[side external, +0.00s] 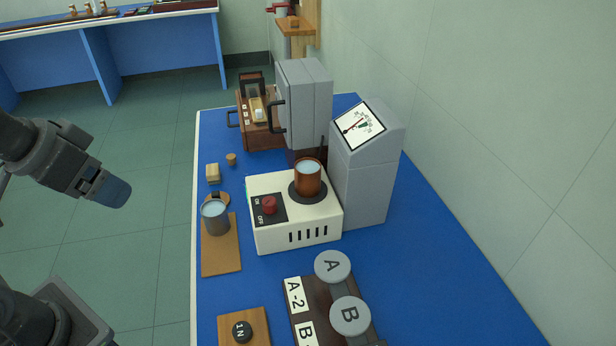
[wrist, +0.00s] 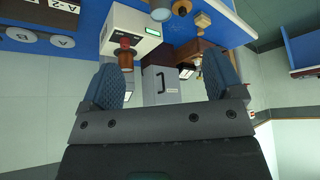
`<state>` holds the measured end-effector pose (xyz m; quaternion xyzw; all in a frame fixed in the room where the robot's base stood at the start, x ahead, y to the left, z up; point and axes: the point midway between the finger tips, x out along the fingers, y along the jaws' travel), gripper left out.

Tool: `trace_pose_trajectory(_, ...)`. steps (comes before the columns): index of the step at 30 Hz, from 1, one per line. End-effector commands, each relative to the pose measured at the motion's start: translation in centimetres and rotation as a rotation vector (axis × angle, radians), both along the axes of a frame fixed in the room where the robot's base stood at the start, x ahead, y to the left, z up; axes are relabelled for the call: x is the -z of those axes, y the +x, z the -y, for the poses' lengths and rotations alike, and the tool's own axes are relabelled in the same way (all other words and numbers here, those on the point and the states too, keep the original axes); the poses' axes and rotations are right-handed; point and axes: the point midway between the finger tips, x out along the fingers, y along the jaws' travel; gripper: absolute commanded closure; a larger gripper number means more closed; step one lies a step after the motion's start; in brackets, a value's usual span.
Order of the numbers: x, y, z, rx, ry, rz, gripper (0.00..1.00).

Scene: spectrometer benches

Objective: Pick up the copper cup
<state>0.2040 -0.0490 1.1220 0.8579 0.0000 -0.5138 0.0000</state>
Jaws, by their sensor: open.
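The copper cup (side external: 308,180) stands upright on the dark round plate of a white heater box (side external: 290,215), with pale liquid inside. In the wrist view, a copper-brown shape that looks like the cup (wrist: 126,60) shows just right of the left finger, below the red knob. My gripper (side external: 117,193) is at the left of the side view, off the bench's left edge and well apart from the cup. In the wrist view my gripper (wrist: 162,70) has its two blue fingers wide apart with nothing between them.
A grey cup (side external: 215,220) stands on a wooden board left of the heater. A grey meter cabinet (side external: 365,170) rises close on the cup's right, and a tall grey unit (side external: 304,105) behind it. Discs A (side external: 332,266) and B (side external: 350,315) stand in front.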

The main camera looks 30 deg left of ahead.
Motion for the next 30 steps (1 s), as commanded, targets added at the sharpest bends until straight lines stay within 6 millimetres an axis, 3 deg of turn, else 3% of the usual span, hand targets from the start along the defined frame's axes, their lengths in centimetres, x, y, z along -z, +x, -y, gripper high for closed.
trace_pose_trajectory(7, -0.3, 0.3, 0.1, 0.016, 0.006, -0.004, 0.14)
trace_pose_trajectory(11, -2.0, 2.3, 0.5, 0.111, 0.045, -0.036, 0.14)
trace_pose_trajectory(16, -5.2, 7.6, 2.1, 0.370, 0.140, -0.112, 0.14)
trace_pose_trajectory(21, -7.0, 13.6, 4.4, 0.658, 0.231, -0.187, 0.14)
trace_pose_trajectory(26, -7.0, 19.2, 7.3, 0.935, 0.302, -0.248, 0.14)
trace_pose_trajectory(30, -5.6, 23.6, 10.1, 1.183, 0.353, -0.295, 0.14)
